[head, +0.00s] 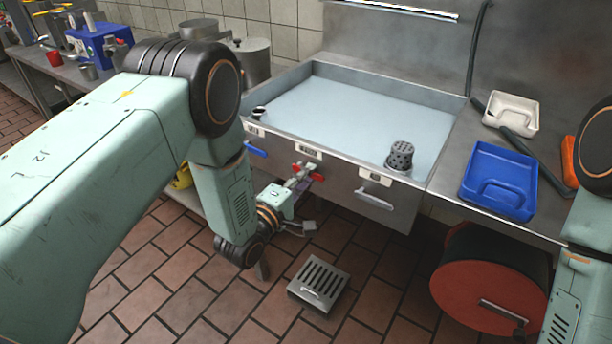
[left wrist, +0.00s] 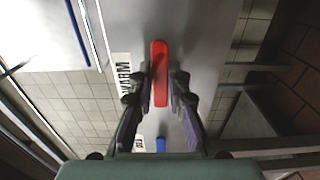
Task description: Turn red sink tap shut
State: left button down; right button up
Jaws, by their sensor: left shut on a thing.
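The red tap handle (head: 312,177) is on the front panel of the metal sink (head: 430,150), below a small label. My left gripper (head: 300,181) reaches it from the left and front. In the left wrist view, the red handle (left wrist: 160,70) is a long bar lying between the two fingers of my left gripper (left wrist: 161,88), which is shut on it. A label reading WARM (left wrist: 124,78) is beside it. My right arm shows at the right edge of the head view, but its gripper is out of view.
A blue tap handle (head: 256,150) is left of the red one. A grey strainer (head: 400,156) stands at the sink's front right. A blue tray (head: 499,181) lies on the right counter, above a red drum (head: 485,285). A slotted drain box (head: 319,283) is on the tiled floor.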

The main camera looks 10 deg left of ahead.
pick_arm(q)
jog(key=c, duration=1.3)
grip_release()
jog(key=v, duration=1.2)
jog(key=shift+r, duration=0.1)
